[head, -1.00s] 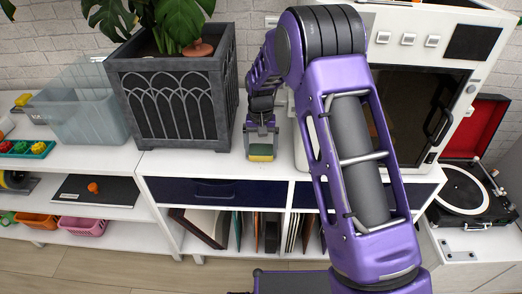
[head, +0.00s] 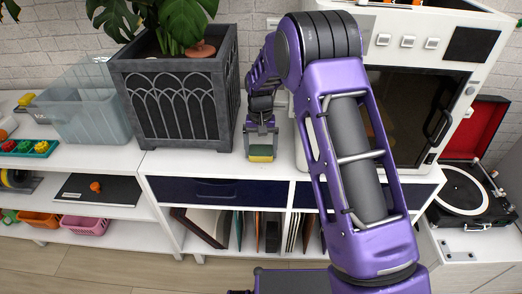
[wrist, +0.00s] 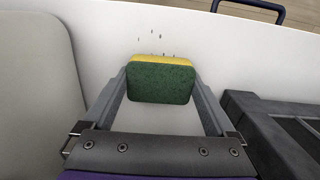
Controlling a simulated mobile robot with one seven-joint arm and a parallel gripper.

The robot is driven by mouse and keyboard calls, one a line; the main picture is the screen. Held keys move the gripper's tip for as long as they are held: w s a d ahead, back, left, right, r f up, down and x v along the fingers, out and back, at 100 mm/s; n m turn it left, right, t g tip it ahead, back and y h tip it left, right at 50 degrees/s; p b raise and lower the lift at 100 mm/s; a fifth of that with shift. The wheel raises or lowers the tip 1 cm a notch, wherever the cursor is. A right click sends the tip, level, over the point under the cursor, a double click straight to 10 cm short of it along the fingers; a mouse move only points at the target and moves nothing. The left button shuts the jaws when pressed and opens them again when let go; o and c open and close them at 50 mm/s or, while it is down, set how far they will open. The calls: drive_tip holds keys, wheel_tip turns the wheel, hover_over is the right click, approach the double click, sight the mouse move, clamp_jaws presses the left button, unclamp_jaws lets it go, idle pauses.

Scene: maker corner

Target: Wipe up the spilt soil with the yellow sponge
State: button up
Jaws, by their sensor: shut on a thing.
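The sponge (wrist: 160,80), yellow with a dark green scouring side, is held between the two fingers of my gripper (wrist: 162,85). In the head view the sponge (head: 261,153) is low at the white cabinet top, between the planter and the oven; I cannot tell whether it touches the surface. My gripper (head: 262,140) is shut on it. The spilt soil (wrist: 153,35) shows in the wrist view as several small dark specks on the white top, just beyond the sponge's yellow edge. Some soil may be hidden under the sponge.
The dark grey planter (head: 180,105) stands close left of my gripper. The white oven (head: 425,60) stands to the right, partly behind my arm. A clear bin (head: 85,110) is left of the planter. A drawer (head: 215,190) with a handle lies below the top's front edge.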

sight(262, 171)
drive_tip(key=shift+w+d+r+t, duration=0.2)
drive_tip(key=shift+w+d+r, duration=0.05)
drive_tip(key=shift+w, duration=0.2)
drive_tip(key=shift+w+d+r+t, duration=0.2)
drive_tip(key=shift+w+d, duration=0.05)
drive_tip(key=shift+w, duration=0.2)
drive_tip(key=shift+s, duration=1.4)
drive_tip(key=shift+s+a+f, duration=0.1)
drive_tip(key=shift+s+a, duration=0.1)
drive_tip(key=shift+s, duration=0.45)
drive_tip(key=shift+s+a+f, duration=0.1)
drive_tip(key=shift+s, duration=0.8)
drive_tip(key=shift+s+a+f, duration=0.1)
drive_tip(key=shift+s, duration=0.75)
drive_tip(key=shift+r+p, duration=1.8)
drive_tip(key=shift+r, duration=1.2)
